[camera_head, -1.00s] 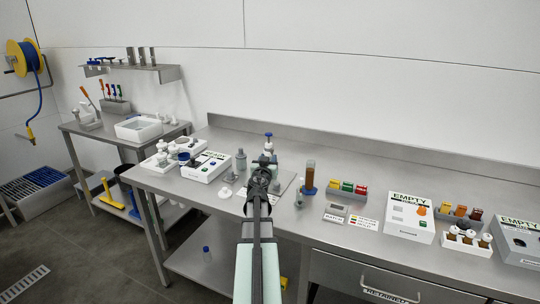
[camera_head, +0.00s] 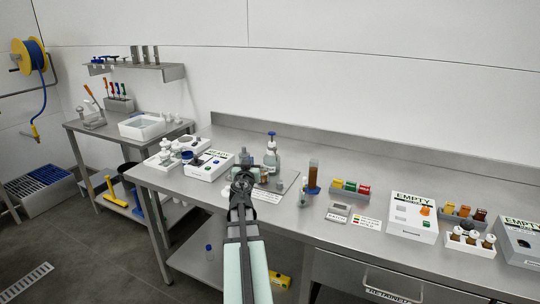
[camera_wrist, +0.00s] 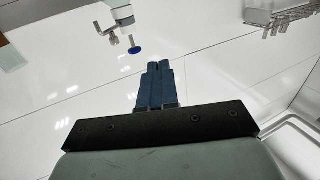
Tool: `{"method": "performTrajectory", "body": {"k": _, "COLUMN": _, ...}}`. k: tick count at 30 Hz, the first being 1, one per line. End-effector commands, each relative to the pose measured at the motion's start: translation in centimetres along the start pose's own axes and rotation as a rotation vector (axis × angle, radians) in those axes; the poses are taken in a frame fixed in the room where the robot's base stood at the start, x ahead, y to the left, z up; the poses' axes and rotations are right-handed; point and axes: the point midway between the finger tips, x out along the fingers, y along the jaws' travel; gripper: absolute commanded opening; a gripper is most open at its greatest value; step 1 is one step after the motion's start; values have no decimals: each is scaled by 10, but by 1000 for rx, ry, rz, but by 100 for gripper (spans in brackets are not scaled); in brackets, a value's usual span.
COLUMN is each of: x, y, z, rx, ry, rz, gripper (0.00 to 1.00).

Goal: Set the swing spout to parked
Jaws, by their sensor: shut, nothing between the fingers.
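My gripper (camera_head: 242,178) is over the front part of the main bench, its fingers shut and empty. In the wrist view the two blue fingers (camera_wrist: 155,85) lie side by side, pointing at a plain pale surface. I cannot pick out the swing spout for sure. A small grey tap-like fitting (camera_head: 91,112) stands at the left end of the side table, well away from my gripper. In the wrist view a pale fitting with short pipes and a blue disc (camera_wrist: 122,22) hangs at the top, apart from the fingers. I cannot tell whether it is the spout.
Near my gripper stand a blue-topped bottle (camera_head: 271,155), a brown-filled cylinder (camera_head: 313,176) and a white box (camera_head: 208,166). White boxes marked EMPTY (camera_head: 412,217) stand to the right. A white basin (camera_head: 142,127) is on the side table. The back strip of bench is clear.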

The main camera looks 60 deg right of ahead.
Motion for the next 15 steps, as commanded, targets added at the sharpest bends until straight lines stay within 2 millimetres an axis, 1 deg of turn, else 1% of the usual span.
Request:
{"method": "performTrajectory", "body": {"k": 1, "x": 0, "y": -14, "z": -1, "rx": 0, "ry": 2, "rz": -18, "gripper": 0}}
{"method": "performTrajectory", "body": {"k": 7, "x": -3, "y": -57, "z": -6, "rx": 0, "ry": 6, "rz": -68, "gripper": 0}}
{"method": "performTrajectory", "body": {"k": 12, "x": -3, "y": -79, "z": -8, "rx": -3, "ry": 3, "rz": -49, "gripper": 0}}
{"method": "performTrajectory", "body": {"k": 15, "x": -2, "y": -81, "z": -9, "rx": -4, "ry": -4, "rz": 3, "gripper": 0}}
